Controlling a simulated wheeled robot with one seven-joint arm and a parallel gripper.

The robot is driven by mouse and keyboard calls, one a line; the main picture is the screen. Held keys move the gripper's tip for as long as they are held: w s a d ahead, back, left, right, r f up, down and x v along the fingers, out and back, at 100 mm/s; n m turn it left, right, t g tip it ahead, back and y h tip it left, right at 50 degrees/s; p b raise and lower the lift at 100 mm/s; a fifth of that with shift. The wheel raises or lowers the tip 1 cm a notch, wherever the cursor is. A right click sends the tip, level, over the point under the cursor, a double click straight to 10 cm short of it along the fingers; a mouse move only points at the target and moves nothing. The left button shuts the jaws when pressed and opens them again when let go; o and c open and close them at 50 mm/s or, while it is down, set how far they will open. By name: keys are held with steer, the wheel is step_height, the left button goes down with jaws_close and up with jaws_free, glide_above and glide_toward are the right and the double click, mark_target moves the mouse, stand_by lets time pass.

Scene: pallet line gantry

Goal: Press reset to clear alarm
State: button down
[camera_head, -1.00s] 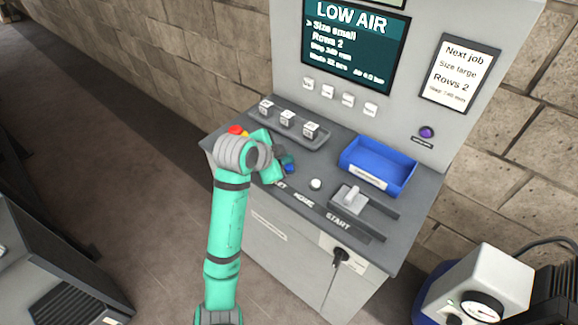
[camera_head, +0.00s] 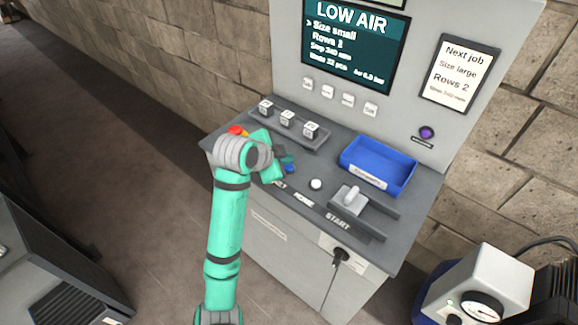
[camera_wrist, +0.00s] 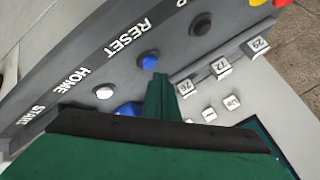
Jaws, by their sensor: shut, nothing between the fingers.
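The blue reset button (camera_wrist: 149,62) sits on the grey console panel beside the printed word RESET. It also shows in the head view (camera_head: 290,168), close to my gripper. My gripper (camera_wrist: 158,80) is shut and empty, with its green fingertips close beside the blue button. I cannot tell whether they touch it. The screen (camera_head: 350,42) reads LOW AIR in large letters. My wrist hides part of the panel in the head view.
A white HOME button (camera_wrist: 104,92) and a dark button (camera_wrist: 201,24) flank the blue one. Red and yellow controls (camera_head: 236,130) are at the panel's left end. A blue bin (camera_head: 378,166), a lever (camera_head: 350,199) and a tray of white blocks (camera_head: 288,118) also stand on the console.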

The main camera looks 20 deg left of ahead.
mark_target(287, 169)
steer(key=shift+f, duration=0.85)
stand_by(1.1)
steer(key=shift+s+r, duration=0.1)
steer(key=shift+r, duration=0.75)
steer(key=shift+r, duration=2.5)
steer(key=shift+d, duration=0.1)
